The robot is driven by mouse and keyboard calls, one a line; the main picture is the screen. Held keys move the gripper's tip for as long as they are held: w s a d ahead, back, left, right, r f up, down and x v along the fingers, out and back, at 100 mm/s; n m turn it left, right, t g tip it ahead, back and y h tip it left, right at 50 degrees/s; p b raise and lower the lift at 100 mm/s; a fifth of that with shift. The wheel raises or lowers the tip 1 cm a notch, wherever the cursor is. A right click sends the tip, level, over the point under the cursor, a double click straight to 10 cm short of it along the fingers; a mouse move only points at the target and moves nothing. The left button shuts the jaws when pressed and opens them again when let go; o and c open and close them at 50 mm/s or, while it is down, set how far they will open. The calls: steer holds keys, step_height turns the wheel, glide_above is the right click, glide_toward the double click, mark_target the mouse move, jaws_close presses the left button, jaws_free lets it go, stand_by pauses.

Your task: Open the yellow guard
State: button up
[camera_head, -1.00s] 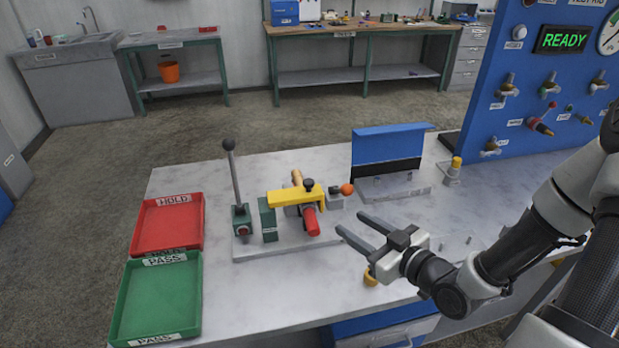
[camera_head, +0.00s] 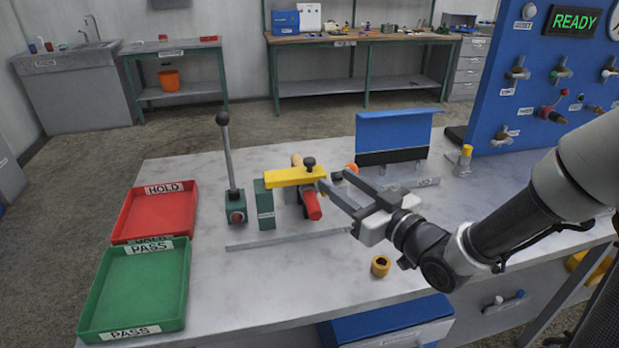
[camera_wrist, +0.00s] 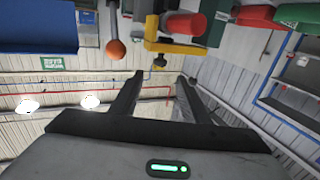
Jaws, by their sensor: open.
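The yellow guard (camera_head: 290,177) is a flat bar with a black knob (camera_head: 310,163) on top. It lies across a fixture on the bench, over a red-ended cylinder (camera_head: 313,206), with one end by a green block (camera_head: 264,204). My gripper (camera_head: 337,177) is open and empty, its fingers pointing at the guard's right end; contact cannot be told. An orange ball (camera_head: 351,168) is partly hidden behind my fingers. In the wrist view, the guard (camera_wrist: 170,47), its knob (camera_wrist: 188,59) and the orange ball (camera_wrist: 115,48) lie beyond the open fingertips.
A black-knobbed lever (camera_head: 229,155) stands upright left of the green block. Red (camera_head: 122,229) and green (camera_head: 88,317) trays lie at the left. A blue panel (camera_head: 393,132) stands behind my gripper. A yellow ring (camera_head: 380,266) lies on the bench in front. A board reads READY.

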mark_target(313, 162)
steer(key=b+x, duration=0.1)
steer(key=x, duration=1)
steer(key=shift+w+a+b, duration=0.1)
steer(key=shift+w+b, duration=0.15)
steer(key=shift+b, duration=0.05)
jaws_close()
